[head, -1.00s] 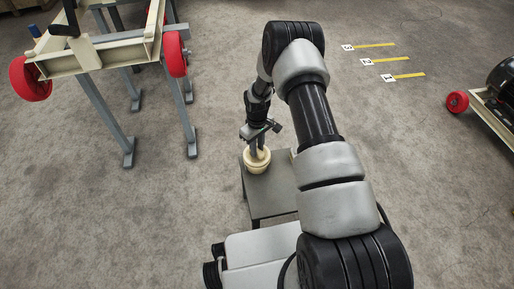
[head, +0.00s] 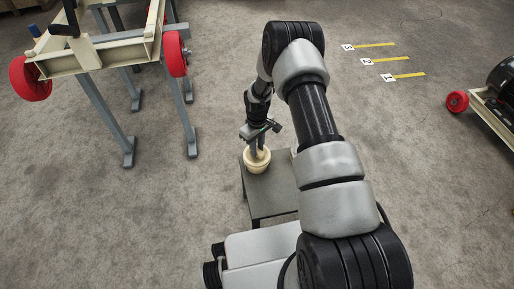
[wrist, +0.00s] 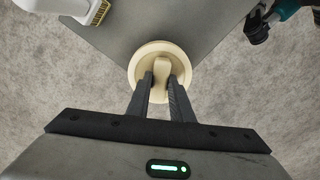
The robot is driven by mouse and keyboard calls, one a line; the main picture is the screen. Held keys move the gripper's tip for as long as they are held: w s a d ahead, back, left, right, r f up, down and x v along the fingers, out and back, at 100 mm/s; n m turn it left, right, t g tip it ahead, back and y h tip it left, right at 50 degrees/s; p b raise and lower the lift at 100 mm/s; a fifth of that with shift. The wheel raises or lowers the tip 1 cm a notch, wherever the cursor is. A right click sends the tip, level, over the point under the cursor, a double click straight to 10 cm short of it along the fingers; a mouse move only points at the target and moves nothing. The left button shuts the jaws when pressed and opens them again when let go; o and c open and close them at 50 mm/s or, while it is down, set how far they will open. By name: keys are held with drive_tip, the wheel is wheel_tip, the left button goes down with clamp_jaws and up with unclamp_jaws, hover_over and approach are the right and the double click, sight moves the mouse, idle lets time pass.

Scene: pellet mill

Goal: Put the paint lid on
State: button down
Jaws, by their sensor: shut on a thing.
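The cream paint pot (head: 257,167) stands near the far left corner of a small grey table, below my gripper. The cream paint lid (wrist: 161,66) shows in the wrist view as a round disc with a raised bar-shaped grip across its middle. My gripper (wrist: 161,82) points down and is shut on that grip, one dark finger on each side. In the head view my gripper (head: 259,151) is right at the pot's top. The lid lies over the pot; I cannot tell whether it is seated or slightly above, since the fingers hide part of the rim.
A cream frame on red wheels (head: 174,54) stands at upper left. Yellow floor strips (head: 381,61) lie at upper right, near a wheeled motor cart (head: 490,105). The floor between is clear.

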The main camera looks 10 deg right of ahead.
drive_tip(key=shift+f, duration=0.15)
idle(0.5)
drive_tip(key=c, duration=1)
unclamp_jaws()
drive_tip(key=shift+r+p, duration=1.9)
drive_tip(key=shift+r, duration=1.65)
